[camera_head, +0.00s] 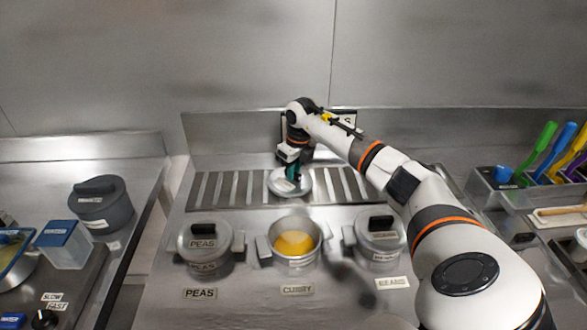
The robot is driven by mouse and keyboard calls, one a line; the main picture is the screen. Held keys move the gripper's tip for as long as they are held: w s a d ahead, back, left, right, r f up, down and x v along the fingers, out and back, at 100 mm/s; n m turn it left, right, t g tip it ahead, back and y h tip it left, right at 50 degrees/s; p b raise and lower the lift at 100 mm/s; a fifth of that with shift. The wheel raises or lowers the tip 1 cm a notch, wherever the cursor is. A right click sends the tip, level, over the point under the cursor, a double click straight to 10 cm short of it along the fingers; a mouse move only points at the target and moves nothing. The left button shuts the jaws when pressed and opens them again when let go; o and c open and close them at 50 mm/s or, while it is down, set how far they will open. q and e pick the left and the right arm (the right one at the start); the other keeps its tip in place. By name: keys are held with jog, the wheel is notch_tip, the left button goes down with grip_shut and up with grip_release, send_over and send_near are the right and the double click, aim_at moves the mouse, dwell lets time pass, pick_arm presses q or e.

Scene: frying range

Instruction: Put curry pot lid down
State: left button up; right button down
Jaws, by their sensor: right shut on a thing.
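The curry pot (294,242) stands uncovered in the middle of the front row, with yellow-orange curry inside and a CURRY label in front of it. The round metal curry pot lid (277,186) is at the slotted rack strip behind the pot. My right gripper (292,174) points down and is shut on the lid's handle, which it mostly hides. I cannot tell whether the lid touches the slats. My left gripper is not in view.
A lidded PEAS pot (204,262) stands left of the curry pot and a lidded BEANS pot (380,252) right of it. The slotted rack (222,188) shows free room on both sides of the lid. Utensils with coloured handles (543,136) stand at the far right.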

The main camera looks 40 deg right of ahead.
aim_at(298, 175)
jog(key=shift+f, duration=0.1)
jog(key=c, duration=1.8)
grip_release()
jog(key=o, duration=0.4)
jog(key=shift+r, duration=0.35)
jog(key=r, duration=0.3)
jog(key=s+r+b, duration=0.1)
jog(key=r, duration=0.3)
jog(key=s+r, duration=0.1)
jog(key=r, duration=0.3)
jog(key=shift+r+b, duration=0.25)
jog(key=shift+b, duration=0.05)
jog(key=shift+f, duration=0.1)
